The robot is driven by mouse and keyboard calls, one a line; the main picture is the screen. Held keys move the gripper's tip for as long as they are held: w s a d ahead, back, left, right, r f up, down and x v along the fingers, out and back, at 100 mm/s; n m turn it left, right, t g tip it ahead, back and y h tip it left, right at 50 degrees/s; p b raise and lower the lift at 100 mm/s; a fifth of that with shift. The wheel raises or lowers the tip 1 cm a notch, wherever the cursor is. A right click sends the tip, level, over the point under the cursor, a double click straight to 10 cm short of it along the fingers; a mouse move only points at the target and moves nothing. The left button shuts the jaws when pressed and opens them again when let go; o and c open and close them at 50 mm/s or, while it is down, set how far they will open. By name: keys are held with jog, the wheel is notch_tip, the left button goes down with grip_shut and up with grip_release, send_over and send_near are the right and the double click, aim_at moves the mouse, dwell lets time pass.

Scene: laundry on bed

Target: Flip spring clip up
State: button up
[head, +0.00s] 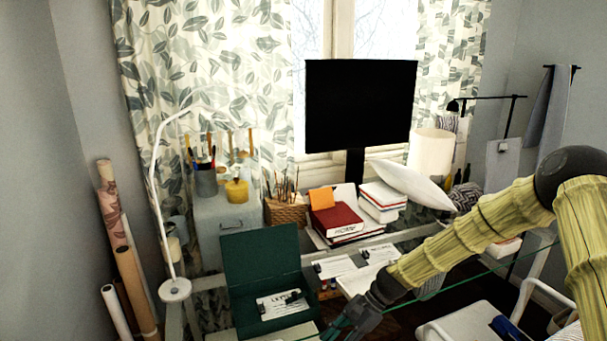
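Small black clips show on papers on the glass desk, too small to tell which way they stand. One clip (293,297) is on a white sheet (270,309) in the open dark green folder or case (258,255). Another clip (317,268) sits at the edge of a paper (336,267) further right. A third dark clip-like spot (366,254) is on a paper behind it. My gripper (338,326) points down-left at the bottom, to the right of the green case and apart from the first clip in the picture. Its fingertips are small and dark, so its opening is unclear.
A monitor (360,105), red book (336,219), wicker basket (286,213) and white pillow-like object (414,185) stand behind the papers. A white lamp (174,289) is left of the case. A white chair (470,325) is at lower right.

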jog(key=s+d+f+n+t+h, duration=0.1)
jog(key=s+d+f+n+h, duration=0.15)
jog(key=s+f, duration=0.7)
jog(key=s+d+f+n+h, duration=0.2)
jog(key=s+f+n, duration=0.1)
jog(key=s+f, duration=0.65)
jog(key=s+d+n+t+h, duration=0.1)
jog(key=s+d+n+h, duration=0.1)
jog(key=s, duration=0.7)
jog(key=s+d+r+n+t+h, duration=0.1)
jog(key=s+d+n+h, duration=0.1)
jog(key=s+d+n, duration=0.2)
jog(key=s+d, duration=0.3)
jog(key=s, duration=0.2)
jog(key=shift+d+r+n, duration=0.2)
jog(key=shift+n, duration=0.15)
jog(key=shift+s, duration=0.2)
